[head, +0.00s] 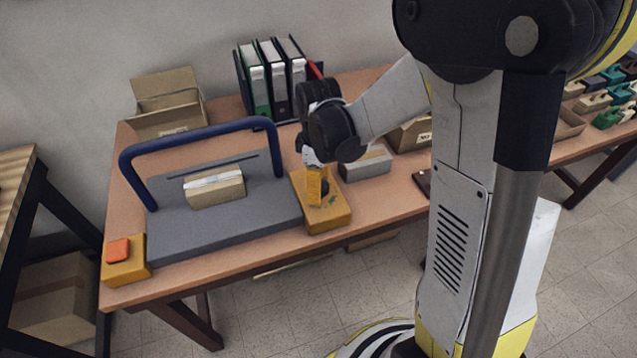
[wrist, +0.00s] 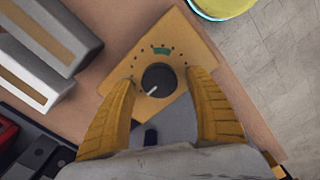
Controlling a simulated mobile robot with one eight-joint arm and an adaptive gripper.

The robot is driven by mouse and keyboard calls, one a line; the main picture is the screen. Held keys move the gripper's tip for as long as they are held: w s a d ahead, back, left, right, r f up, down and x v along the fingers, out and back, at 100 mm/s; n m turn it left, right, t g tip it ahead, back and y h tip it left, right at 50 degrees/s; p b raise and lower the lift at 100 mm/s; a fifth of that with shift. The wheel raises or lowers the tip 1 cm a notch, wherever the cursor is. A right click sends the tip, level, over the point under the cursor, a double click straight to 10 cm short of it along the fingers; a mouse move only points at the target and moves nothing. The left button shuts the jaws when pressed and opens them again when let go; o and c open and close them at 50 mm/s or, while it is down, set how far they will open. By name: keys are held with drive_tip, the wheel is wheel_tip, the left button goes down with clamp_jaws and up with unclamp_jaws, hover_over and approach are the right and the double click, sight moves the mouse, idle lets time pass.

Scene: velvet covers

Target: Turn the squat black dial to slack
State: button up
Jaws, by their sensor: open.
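The squat black dial (wrist: 158,80) sits on a yellow-orange panel box (wrist: 187,45). Its pale pointer line aims to the lower left in the wrist view. Dots and a green mark (wrist: 162,50) surround it on the panel. My gripper (wrist: 160,88) is open, with one yellow finger on each side of the dial and a gap visible on both sides. In the head view my gripper (head: 318,185) is above the yellow-orange box (head: 328,213), pointing down, and the dial (head: 324,188) is partly hidden behind a finger.
A grey machine bed with a blue hoop handle (head: 200,132) and a cardboard parcel (head: 215,186) lies left of the box. An orange button (head: 118,250) is at the far left. A grey box (head: 366,163) stands close behind on the right. Binders (head: 270,75) stand at the back.

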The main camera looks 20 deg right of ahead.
wheel_tip(320, 180, up, 12)
idle(0.5)
drive_tip(key=s+r+m+t, duration=0.4)
drive_tip(key=s+m+t, duration=0.3)
drive_tip(key=s+m, duration=0.4)
drive_tip(key=shift+s+d+r, duration=0.15)
drive_tip(key=shift+s, duration=0.75)
